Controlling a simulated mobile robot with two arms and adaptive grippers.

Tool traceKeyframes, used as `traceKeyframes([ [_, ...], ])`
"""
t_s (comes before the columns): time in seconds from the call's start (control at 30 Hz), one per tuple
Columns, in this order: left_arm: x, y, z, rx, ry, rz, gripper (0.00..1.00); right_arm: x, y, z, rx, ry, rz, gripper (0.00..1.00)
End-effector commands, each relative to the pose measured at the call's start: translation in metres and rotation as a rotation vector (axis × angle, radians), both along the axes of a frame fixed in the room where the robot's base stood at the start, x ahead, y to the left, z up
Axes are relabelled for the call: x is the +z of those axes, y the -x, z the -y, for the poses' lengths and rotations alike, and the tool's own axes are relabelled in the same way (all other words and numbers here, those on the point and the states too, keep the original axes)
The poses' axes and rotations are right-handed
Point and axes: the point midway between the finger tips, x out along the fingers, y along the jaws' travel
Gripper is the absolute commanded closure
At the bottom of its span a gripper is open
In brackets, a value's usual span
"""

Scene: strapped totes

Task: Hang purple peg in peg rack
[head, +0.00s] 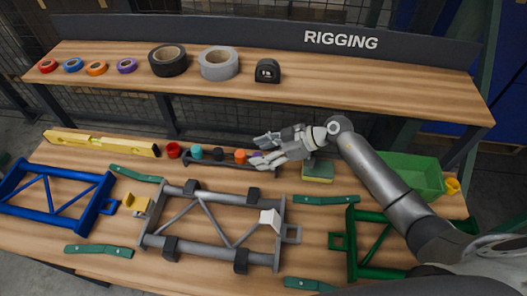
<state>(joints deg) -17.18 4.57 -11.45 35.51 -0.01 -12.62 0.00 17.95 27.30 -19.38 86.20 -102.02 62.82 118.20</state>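The peg rack (215,161) is a low dark strip at the back of the lower bench. Teal, dark and orange (240,156) pegs stand along it, with a red one at its left end. A small patch of the purple peg (256,154) shows just right of the orange one, mostly hidden by my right gripper. My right gripper (258,150) reaches in from the right at the rack's right end. Its fingers look spread apart, with the purple patch beside the lower finger; contact is unclear. My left gripper is out of view.
A yellow level (100,143) lies left of the rack, a green-yellow sponge (317,171) right of it. A grey frame (215,232) with dark clamps lies in front, between blue (60,198) and green frames. A green bin (412,175) stands right. The shelf (330,85) holds tape rolls.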

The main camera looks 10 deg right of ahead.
Motion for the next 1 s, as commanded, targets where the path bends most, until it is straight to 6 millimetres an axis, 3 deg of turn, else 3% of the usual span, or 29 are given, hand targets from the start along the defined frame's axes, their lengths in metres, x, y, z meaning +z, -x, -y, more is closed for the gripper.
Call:
traceKeyframes([
  [0.27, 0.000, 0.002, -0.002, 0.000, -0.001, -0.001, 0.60, 0.003, 0.002, 0.005, -0.001, 0.001, 0.000, 0.46],
  [0.73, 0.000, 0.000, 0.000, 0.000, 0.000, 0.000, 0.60, 0.053, 0.031, 0.074, 0.000, 0.005, -0.001, 0.46],
  [1.0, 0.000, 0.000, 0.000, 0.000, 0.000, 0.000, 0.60, 0.067, 0.038, 0.091, 0.001, 0.002, -0.001, 0.46],
])
